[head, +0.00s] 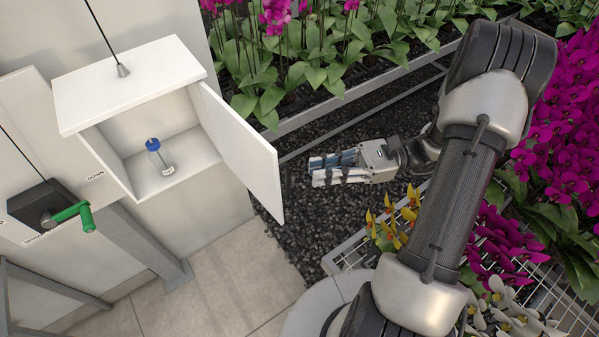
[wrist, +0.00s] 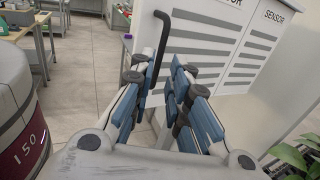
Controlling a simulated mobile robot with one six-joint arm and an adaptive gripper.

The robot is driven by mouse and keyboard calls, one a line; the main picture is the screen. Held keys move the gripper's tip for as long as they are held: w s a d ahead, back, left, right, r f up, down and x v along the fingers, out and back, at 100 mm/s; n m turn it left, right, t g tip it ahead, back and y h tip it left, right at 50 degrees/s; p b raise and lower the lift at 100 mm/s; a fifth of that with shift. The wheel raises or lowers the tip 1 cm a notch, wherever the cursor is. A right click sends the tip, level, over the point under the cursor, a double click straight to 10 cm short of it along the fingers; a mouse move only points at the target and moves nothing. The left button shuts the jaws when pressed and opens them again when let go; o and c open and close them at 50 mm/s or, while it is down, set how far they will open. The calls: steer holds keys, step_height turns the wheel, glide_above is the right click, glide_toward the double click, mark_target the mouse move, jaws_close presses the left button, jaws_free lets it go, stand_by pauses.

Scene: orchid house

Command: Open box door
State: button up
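A white box (head: 128,78) is fixed to the wall on the left of the head view. Its door (head: 245,150) is hinged on the right side and stands swung wide open, so the inside shows.
A black unit with a green crank handle (head: 75,214) is on the wall at lower left. Orchid plants (head: 340,55) fill a bench at the back. More orchids and a wire rack (head: 345,250) are near my arm. Tiled floor (head: 215,290) is clear below the box.

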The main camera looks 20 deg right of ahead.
steer(key=d, duration=0.4)
steer(key=shift+s, duration=0.35)
steer(key=s+a+f+n+t+h+b, duration=0.2)
steer(key=s+a+n+h+b, duration=0.8)
steer(key=n+h+b, duration=0.4)
steer(key=s+n+h, duration=0.1)
steer(key=n+h, duration=0.2)
steer(key=n, duration=0.2)
steer(key=shift+f+n+h, duration=0.35)
steer(key=shift+n+h, duration=0.05)
